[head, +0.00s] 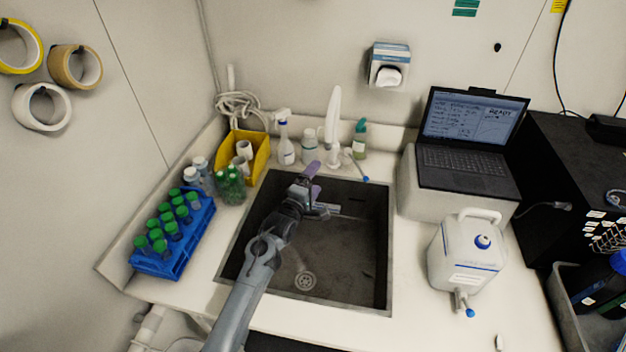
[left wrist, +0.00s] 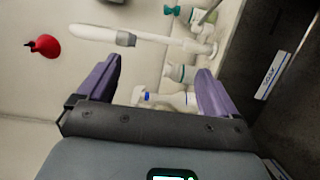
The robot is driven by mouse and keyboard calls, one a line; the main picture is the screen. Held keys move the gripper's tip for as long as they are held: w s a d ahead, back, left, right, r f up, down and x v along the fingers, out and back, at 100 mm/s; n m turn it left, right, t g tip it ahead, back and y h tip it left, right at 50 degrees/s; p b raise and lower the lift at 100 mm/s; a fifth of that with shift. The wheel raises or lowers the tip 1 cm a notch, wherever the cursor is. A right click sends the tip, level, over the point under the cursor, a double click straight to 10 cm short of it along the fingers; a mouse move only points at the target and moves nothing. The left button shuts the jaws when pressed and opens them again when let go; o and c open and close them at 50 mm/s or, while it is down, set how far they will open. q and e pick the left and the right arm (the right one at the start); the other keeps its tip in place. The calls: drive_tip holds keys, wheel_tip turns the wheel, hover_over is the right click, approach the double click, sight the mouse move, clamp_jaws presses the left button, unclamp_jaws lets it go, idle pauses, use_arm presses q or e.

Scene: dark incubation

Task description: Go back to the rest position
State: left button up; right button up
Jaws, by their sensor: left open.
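My left gripper (head: 311,180) is over the back part of the dark sink (head: 350,245), with its arm coming up from the bottom of the head view. In the left wrist view its two purple fingers (left wrist: 158,85) stand wide apart with nothing between them. Beyond the fingers are a white spray bottle (left wrist: 165,98) and the white tap (left wrist: 110,37). In the head view the spray bottle (head: 285,145) and the tap (head: 333,130) stand behind the sink. My right gripper is not in view.
A blue rack (head: 160,266) of green-capped tubes and a yellow bin (head: 258,160) stand left of the sink. A white canister (head: 465,255) and a laptop (head: 470,150) are to the right. A small labelled strip (left wrist: 271,75) shows in the left wrist view.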

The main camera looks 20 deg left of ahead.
use_arm(q)
drive_tip(key=s+a+f+m+g+y, duration=0.15)
drive_tip(key=s+f+m+g, duration=0.35)
drive_tip(key=s+f, duration=0.55)
drive_tip(key=s+f+m+g, duration=0.1)
drive_tip(key=s+m, duration=0.2)
drive_tip(key=s, duration=0.5)
drive_tip(key=s+f+m+g, duration=0.1)
drive_tip(key=s+m+g, duration=0.1)
drive_tip(key=s, duration=0.6)
drive_tip(key=s+f+m+g, duration=0.1)
drive_tip(key=s+m, duration=0.3)
drive_tip(key=s, duration=0.4)
drive_tip(key=shift+s+f+g, duration=0.1)
drive_tip(key=shift+f+g, duration=0.15)
drive_tip(key=shift+g, duration=0.35)
drive_tip(key=s+r+m+g, duration=0.2)
drive_tip(key=s+m, duration=0.3)
drive_tip(key=s, duration=0.9)
drive_tip(key=shift+d+r+g, duration=0.2)
drive_tip(key=shift+d+g, duration=0.15)
drive_tip(key=shift+g, duration=0.45)
drive_tip(key=shift+y, duration=0.25)
